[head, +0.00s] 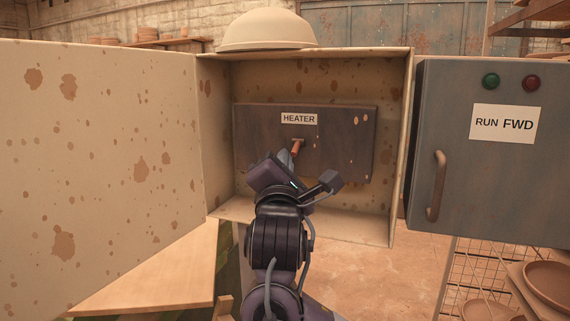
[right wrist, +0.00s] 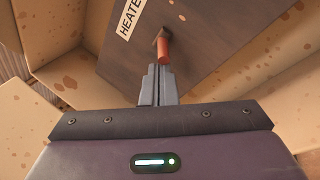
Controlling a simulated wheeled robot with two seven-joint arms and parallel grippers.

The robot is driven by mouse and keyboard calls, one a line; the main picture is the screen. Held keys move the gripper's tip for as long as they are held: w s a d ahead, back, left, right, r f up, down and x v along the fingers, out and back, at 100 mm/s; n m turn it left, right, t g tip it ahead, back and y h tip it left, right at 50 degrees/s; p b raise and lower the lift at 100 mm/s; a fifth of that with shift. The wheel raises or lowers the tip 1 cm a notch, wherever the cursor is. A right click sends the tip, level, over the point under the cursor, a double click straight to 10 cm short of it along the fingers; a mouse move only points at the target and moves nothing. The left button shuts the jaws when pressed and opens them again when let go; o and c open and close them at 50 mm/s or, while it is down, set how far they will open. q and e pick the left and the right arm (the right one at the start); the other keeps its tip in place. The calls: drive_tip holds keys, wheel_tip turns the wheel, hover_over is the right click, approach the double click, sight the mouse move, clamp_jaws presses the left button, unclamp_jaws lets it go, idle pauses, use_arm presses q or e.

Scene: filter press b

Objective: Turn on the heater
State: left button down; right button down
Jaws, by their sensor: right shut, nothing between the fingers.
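The heater panel (head: 346,140) is a dark plate labelled HEATER, set inside an open, rust-spotted cream box. A lever with an orange-brown handle (head: 296,147) sticks out below the label; it also shows in the right wrist view (right wrist: 163,50). My right gripper (head: 290,157) reaches into the box from below, its fingertips close to the lever's handle. In the right wrist view the fingers (right wrist: 157,70) are together and empty, just below the handle's end. I cannot tell whether they touch it. My left gripper is not in view.
The box's spotted door (head: 100,160) stands open at the left. A grey cabinet (head: 490,185) with a handle, green and red buttons and a RUN FWD label is close at the right. A cream dome (head: 266,28) sits on top of the box. Bowls (head: 550,283) are at lower right.

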drive_tip(key=shift+s+r+p, duration=0.1)
drive_tip(key=shift+r+p, duration=0.2)
drive_tip(key=shift+r, duration=0.05)
drive_tip(key=s, duration=0.7)
drive_tip(key=shift+s+a, duration=0.25)
drive_tip(key=shift+s, duration=0.15)
idle(0.7)
drive_tip(key=shift+r, duration=0.1)
